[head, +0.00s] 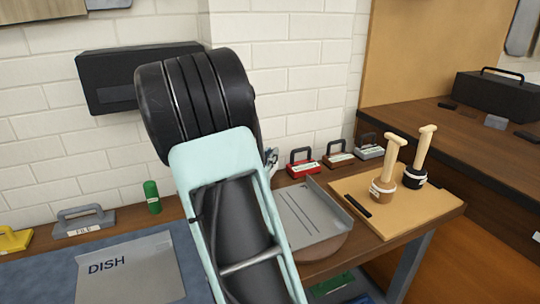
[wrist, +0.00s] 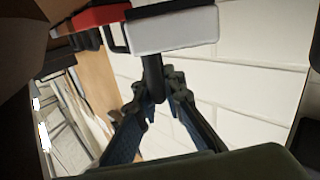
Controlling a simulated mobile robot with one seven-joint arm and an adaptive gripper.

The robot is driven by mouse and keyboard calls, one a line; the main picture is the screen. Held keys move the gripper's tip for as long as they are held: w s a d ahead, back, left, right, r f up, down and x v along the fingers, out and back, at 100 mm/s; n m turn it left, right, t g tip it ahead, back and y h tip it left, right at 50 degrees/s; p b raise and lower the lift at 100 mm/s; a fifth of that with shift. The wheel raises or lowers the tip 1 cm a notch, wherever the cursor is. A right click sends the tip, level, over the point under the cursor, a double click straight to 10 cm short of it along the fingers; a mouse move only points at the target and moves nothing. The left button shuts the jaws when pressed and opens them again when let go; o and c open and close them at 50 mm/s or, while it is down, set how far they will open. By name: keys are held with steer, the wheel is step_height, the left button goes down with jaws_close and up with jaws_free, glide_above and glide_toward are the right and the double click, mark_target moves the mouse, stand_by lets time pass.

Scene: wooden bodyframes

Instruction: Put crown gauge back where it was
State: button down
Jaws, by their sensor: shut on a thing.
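In the wrist view my gripper (wrist: 165,90) is shut on the dark upright stem (wrist: 153,76) of a pale, white-faced block (wrist: 172,30). I take this block for the crown gauge, but no label on it is readable. A red block (wrist: 98,18) with a dark loop handle shows beside it; I cannot tell whether they touch. In the head view my arm hides most of the gripper; a small grey part of it (head: 271,156) shows at the arm's right edge, left of a red handled block (head: 303,166).
A brown handled block (head: 339,156) and a grey one (head: 369,149) stand along the wall. A metal tray (head: 318,222) and a board (head: 425,205) with two wooden-handled tools lie in front. A green cylinder (head: 152,196) and grey handled block (head: 84,222) stand left.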

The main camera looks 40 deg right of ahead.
steer(key=shift+f+b, duration=0.3)
steer(key=shift+f, duration=0.15)
steer(key=c, duration=2)
jaws_free()
steer(key=shift+s+f, duration=0.1)
steer(key=shift+r+p, duration=0.25)
steer(key=shift+p, duration=0.05)
steer(key=v, duration=0.4)
steer(key=p+v, duration=0.1)
steer(key=v, duration=0.3)
steer(key=r+p+v, duration=0.1)
steer(key=v, duration=0.3)
steer(key=shift+d, duration=0.1)
